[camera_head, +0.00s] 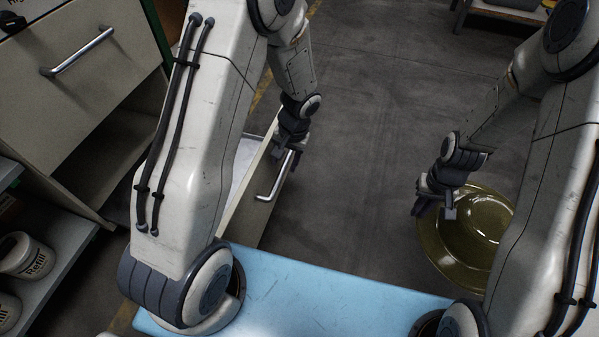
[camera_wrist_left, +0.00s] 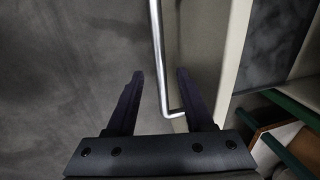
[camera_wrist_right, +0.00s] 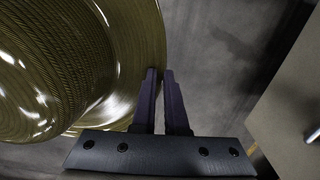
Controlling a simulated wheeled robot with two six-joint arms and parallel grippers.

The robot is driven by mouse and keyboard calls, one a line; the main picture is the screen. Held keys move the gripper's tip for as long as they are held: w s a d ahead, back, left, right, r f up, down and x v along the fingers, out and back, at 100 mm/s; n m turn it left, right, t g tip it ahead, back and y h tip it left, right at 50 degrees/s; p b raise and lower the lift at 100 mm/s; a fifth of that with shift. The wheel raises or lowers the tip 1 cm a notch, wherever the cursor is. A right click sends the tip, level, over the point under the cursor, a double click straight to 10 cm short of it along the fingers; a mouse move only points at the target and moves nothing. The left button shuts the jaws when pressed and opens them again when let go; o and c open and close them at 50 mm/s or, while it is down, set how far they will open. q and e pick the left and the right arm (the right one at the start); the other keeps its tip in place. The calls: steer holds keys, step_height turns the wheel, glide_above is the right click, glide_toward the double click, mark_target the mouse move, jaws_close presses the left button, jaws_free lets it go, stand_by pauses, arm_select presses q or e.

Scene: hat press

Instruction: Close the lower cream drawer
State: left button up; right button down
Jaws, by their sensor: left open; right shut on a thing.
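The lower cream drawer (camera_head: 246,205) stands pulled out of the cabinet, partly hidden behind my left arm in the head view. Its silver bar handle (camera_head: 262,194) is on the front panel. My left gripper (camera_head: 291,154) is at the handle's far end. In the left wrist view its open fingers (camera_wrist_left: 160,76) lie on either side of the handle bar (camera_wrist_left: 157,45), with the drawer front (camera_wrist_left: 205,50) beside them. My right gripper (camera_head: 433,212) is shut on the brim of a shiny olive hat (camera_head: 470,235), which also shows in the right wrist view (camera_wrist_right: 80,60).
The upper cream drawer (camera_head: 60,95) has a silver handle (camera_head: 80,52) and is at upper left. A shelf at left holds white tubs (camera_head: 25,258). A light blue surface (camera_head: 310,290) lies in front. Grey floor (camera_head: 370,110) is clear between my arms.

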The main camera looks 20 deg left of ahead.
mark_target(282, 171)
arm_select(q)
steer(key=shift+a+f+b, duration=0.15)
steer(key=shift+f+b, duration=0.15)
steer(key=shift+f, duration=0.55)
steer(key=shift+a+f+b, duration=0.15)
steer(key=shift+f+b, duration=0.15)
steer(key=shift+f, duration=0.55)
jaws_close()
